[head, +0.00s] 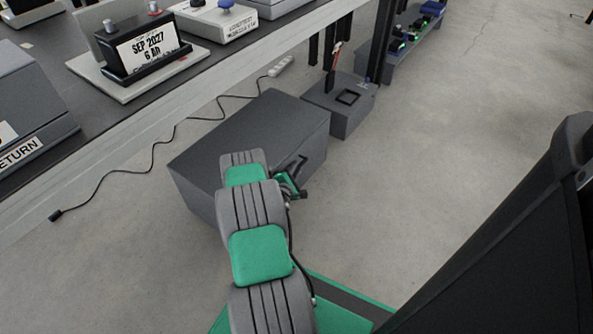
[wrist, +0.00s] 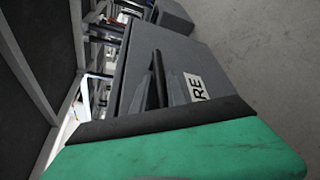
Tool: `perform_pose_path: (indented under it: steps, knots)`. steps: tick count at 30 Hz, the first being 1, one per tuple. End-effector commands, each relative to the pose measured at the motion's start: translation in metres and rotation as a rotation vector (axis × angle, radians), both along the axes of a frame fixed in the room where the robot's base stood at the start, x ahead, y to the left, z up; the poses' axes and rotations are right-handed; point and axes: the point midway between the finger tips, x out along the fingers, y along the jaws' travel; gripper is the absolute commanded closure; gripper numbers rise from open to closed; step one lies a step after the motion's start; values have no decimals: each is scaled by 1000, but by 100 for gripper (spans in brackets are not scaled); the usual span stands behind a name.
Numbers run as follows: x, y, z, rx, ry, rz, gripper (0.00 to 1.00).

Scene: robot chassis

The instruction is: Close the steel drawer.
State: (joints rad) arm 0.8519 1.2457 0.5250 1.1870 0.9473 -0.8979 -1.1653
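The steel drawer's grey cabinet (head: 250,130) stands on the floor beside the bench. Its top and left side show in the head view; my arm hides part of its front. In the wrist view a grey front face (wrist: 190,52) carries a dark bar that looks like a handle (wrist: 158,70) and a white label (wrist: 197,87) reading "RE", partly cut off. My gripper (head: 292,183) is at the cabinet's front right edge, close to the handle. Whether it touches the handle, and whether its fingers are open, I cannot tell. How far the drawer stands out is unclear.
A smaller grey box (head: 340,112) with a red-handled item stands behind the cabinet. A bench (head: 110,135) runs along the left with devices on it. A black cable (head: 150,160) lies on the floor.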

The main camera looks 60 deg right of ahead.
Motion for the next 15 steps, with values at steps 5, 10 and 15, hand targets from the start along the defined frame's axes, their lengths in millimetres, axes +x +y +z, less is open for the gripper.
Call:
perform_pose_path:
  steps: [5, 10, 15]
  knots:
    - [2, 2, 3, -4, -3, 5, 77]
    - [-2, 30, 11, -1, 2, 8, 77]
    - [-10, 62, 16, 1, 3, 3, 77]
